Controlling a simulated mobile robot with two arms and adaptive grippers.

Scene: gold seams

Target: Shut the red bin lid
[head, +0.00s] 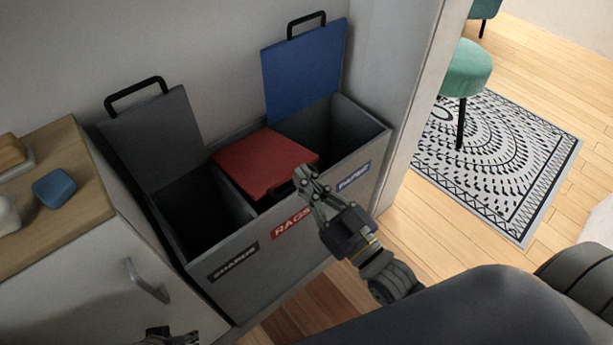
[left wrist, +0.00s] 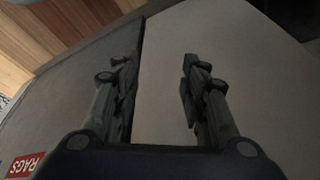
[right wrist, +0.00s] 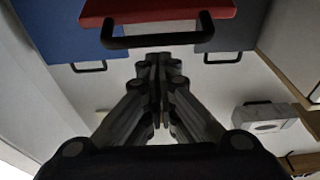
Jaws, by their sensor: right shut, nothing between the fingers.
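The red lid (head: 262,161) lies over the middle compartment of the grey bin unit (head: 240,240), close to flat. Its front edge looks a little above the front rim, with a dark gap below. My right gripper (head: 304,176) is shut and empty at the lid's front edge, beside its black handle. In the right wrist view the handle (right wrist: 155,40) of the red lid (right wrist: 160,10) is just beyond the fingertips (right wrist: 158,60); I cannot tell whether they touch. My left gripper (left wrist: 160,62) is open and empty, in front of pale and grey panels; only a bit shows in the head view.
The grey lid (head: 152,140) and the blue lid (head: 304,70) stand open on either side, against the wall. A red RAGS label (head: 291,224) marks the middle front. A cabinet (head: 95,285) with a wooden top stands at the left, and a wall end (head: 415,100) at the right.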

